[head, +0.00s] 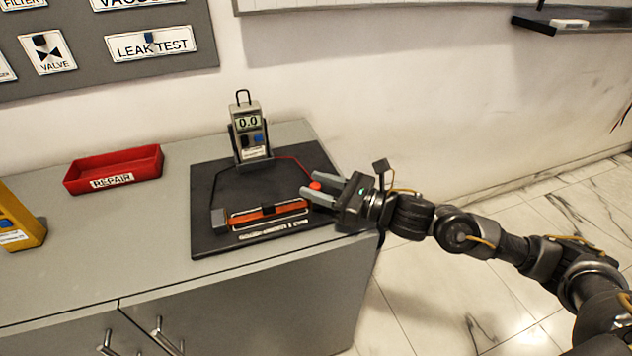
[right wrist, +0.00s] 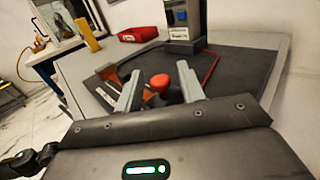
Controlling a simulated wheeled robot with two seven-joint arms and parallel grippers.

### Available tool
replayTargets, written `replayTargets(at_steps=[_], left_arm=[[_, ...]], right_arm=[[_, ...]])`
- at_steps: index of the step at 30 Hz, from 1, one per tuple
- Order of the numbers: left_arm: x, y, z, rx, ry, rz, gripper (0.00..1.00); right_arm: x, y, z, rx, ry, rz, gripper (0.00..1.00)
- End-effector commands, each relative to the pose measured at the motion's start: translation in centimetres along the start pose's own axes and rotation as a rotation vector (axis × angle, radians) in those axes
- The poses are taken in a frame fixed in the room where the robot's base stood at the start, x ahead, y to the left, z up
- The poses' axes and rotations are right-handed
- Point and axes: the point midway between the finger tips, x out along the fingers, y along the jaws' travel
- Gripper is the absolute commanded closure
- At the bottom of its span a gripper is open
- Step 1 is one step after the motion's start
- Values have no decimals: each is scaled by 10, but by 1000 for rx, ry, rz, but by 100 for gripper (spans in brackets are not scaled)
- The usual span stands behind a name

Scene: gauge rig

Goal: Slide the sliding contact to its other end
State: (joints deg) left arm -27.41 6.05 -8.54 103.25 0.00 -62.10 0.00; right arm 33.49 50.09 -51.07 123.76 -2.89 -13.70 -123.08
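A dark rig board (head: 205,180) lies on the grey cabinet top. Near its front edge is an orange bar (head: 290,208) in a frame, with a small black block (head: 268,209) on it. A round red knob (head: 315,185) is at the bar's right end; I take it for the knob of the sliding contact. My right gripper (head: 318,184) is open, with one finger on each side of the knob. In the right wrist view the red knob (right wrist: 160,82) shows between the fingers, with gaps on both sides. The contact's lower part is hidden. My left gripper is not in view.
A gauge (head: 248,130) reading 0.0 stands at the back of the board, with a red wire (head: 295,160) running to the right. A red REPAIR tray (head: 115,170) and a yellow device (head: 18,218) are to the left. The cabinet top between is clear.

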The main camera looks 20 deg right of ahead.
Motion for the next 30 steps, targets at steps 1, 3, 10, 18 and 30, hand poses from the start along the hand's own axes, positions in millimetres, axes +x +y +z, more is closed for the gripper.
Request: replayTargets(at_steps=[1, 3, 10, 18, 30], left_arm=[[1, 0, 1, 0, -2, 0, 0], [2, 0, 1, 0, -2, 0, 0], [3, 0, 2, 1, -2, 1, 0], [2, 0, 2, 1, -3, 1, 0], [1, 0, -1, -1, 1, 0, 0]], right_arm=[[4, 0, 1, 1, 0, 1, 61], [7, 0, 0, 0, 1, 1, 61], [9, 0, -1, 0, 2, 0, 61], [8, 0, 0, 0, 1, 0, 87], [2, -8, -3, -1, 1, -4, 100]])
